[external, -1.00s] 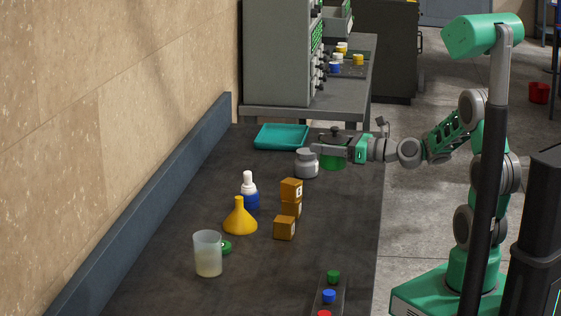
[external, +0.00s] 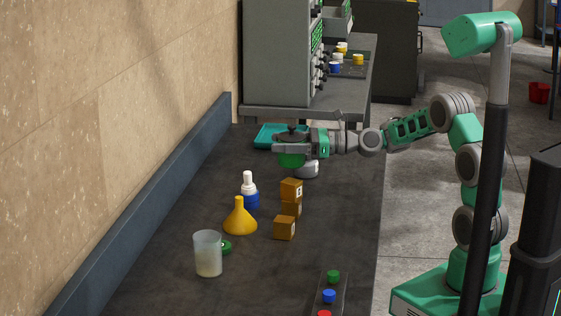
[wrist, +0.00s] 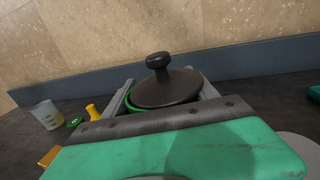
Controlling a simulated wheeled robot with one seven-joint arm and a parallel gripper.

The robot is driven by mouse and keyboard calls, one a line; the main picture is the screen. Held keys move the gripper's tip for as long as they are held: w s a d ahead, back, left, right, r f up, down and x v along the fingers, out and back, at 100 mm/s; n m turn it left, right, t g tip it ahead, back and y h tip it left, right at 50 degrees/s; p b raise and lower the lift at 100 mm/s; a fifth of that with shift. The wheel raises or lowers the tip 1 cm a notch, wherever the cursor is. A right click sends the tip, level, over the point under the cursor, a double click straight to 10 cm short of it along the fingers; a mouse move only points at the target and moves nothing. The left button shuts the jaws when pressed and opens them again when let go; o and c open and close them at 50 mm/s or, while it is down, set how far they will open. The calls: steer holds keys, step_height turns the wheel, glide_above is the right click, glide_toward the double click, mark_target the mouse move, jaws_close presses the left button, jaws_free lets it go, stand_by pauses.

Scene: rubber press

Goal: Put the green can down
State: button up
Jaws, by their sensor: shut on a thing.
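The green can (external: 291,161) has a dark lid with a round knob on top. My gripper (external: 284,147) is shut on the can, with a finger on each side of it, over the far part of the dark table (external: 200,215). The can is upright and seems to be above the tabletop; its underside is not clearly visible. In the wrist view the dark lid (wrist: 166,90) and a strip of green rim (wrist: 130,103) show between the fingers.
A grey jar (external: 309,170) stands just right of the can, partly hidden by my gripper. A teal tray (external: 266,134) lies behind. Orange blocks (external: 285,229), a yellow funnel (external: 239,219), a blue-and-white bottle (external: 249,192) and a beaker (external: 207,258) stand nearer. Table left of the can looks clear.

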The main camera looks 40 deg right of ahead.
steer(key=w+f, duration=0.2)
steer(key=f, duration=0.1)
steer(key=w+a+f, duration=0.1)
steer(key=w+f, duration=0.1)
steer(key=shift+f, duration=0.2)
steer(key=shift+w+a+f+b, duration=0.1)
steer(key=shift+f+b, duration=0.2)
steer(key=shift+f, duration=1.25)
steer(key=shift+f, duration=0.15)
steer(key=o, duration=1.6)
steer(key=shift+f, duration=0.1)
steer(key=shift+o, duration=0.2)
steer(key=shift+d, duration=0.25)
steer(key=v, duration=1.1)
steer(key=shift+s+d+r, duration=0.2)
steer(key=shift+s+r, duration=0.05)
steer(key=shift+s, duration=0.1)
